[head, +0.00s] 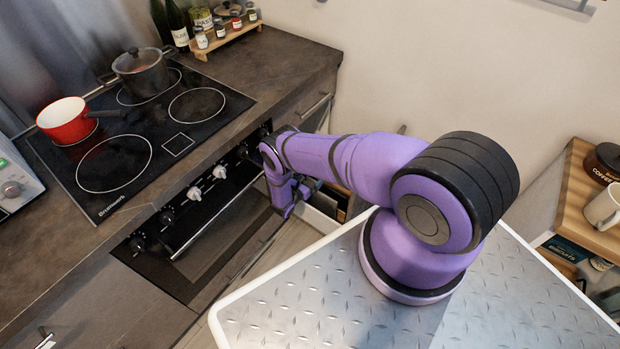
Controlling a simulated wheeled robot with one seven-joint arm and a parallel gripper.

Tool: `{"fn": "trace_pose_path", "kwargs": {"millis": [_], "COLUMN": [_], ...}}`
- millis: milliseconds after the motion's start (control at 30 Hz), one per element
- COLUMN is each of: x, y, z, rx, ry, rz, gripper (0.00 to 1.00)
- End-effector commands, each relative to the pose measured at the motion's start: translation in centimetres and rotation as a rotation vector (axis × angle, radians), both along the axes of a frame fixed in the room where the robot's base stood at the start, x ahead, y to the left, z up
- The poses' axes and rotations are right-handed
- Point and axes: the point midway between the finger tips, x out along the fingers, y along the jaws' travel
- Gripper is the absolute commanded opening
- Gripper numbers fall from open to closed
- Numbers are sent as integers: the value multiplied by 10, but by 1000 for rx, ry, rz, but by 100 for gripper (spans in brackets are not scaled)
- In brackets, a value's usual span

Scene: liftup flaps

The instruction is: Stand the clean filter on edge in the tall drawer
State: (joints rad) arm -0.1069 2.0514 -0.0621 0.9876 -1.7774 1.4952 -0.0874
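My purple arm reaches from the metal-topped base toward the stove side, and its far end drops down in front of the oven. A drawer that looks pulled out (322,219), with a pale wall, shows partly below my arm beside the oven. Something dark with light patches stands in or by it, too covered to name. I cannot make out the clean filter in this view.
The counter (262,62) holds a black cooktop (150,128) with a red pan (66,120) and a dark lidded pot (142,72). The oven (215,235) is below. A wooden shelf unit (575,205) with a mug (604,207) stands at right. Floor shows between oven and my base.

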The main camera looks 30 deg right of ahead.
Motion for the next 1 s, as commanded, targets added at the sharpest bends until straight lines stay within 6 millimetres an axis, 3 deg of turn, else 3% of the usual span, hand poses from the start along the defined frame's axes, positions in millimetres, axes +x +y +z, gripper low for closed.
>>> {"fn": "trace_pose_path", "kwargs": {"millis": [367, 800, 1000], "x": [-3, -28, -35], "y": [8, 80, 98], "z": [0, 0, 0], "rx": [1, 0, 0], "ry": [1, 0, 0], "rz": [2, 3, 2], "gripper": [93, 93, 93]}}
